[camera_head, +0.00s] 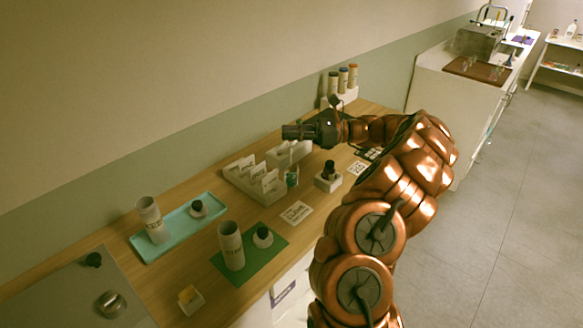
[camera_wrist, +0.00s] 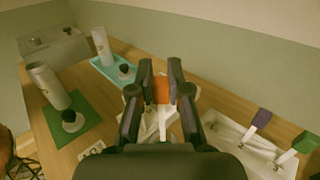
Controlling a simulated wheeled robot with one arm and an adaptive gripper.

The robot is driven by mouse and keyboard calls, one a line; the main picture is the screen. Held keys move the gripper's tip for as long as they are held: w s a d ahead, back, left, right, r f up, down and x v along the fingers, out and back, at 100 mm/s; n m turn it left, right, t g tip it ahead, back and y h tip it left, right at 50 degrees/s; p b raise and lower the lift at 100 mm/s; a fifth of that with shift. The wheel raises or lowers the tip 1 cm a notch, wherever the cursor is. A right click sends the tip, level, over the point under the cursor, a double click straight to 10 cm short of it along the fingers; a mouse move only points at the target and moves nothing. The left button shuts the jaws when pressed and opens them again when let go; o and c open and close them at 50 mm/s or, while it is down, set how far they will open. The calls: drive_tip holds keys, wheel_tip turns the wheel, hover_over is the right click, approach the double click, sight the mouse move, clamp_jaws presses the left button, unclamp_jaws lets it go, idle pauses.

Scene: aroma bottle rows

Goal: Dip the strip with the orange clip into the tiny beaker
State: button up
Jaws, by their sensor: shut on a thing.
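My gripper (camera_wrist: 161,82) is shut on the orange clip (camera_wrist: 161,92) in the wrist view. A pale strip (camera_wrist: 163,122) hangs below the clip between the fingers. A small clear glass vessel (camera_head: 292,177), which looks like the tiny beaker, stands at the rack's front right side, below my gripper. In the wrist view I cannot tell whether the strip overlaps the beaker, as the fingers hide much of that area.
Purple (camera_wrist: 261,118) and green (camera_wrist: 304,143) clips show at right. A teal tray (camera_head: 183,232) and green mat (camera_head: 217,262) carry cylinders and dark-capped bottles.

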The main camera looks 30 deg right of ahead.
drive_tip(key=shift+f+b, duration=0.45)
drive_tip(key=shift+f, duration=1.45)
idle(0.4)
drive_tip(key=shift+r+p, duration=2.6)
drive_tip(key=shift+r, duration=0.9)
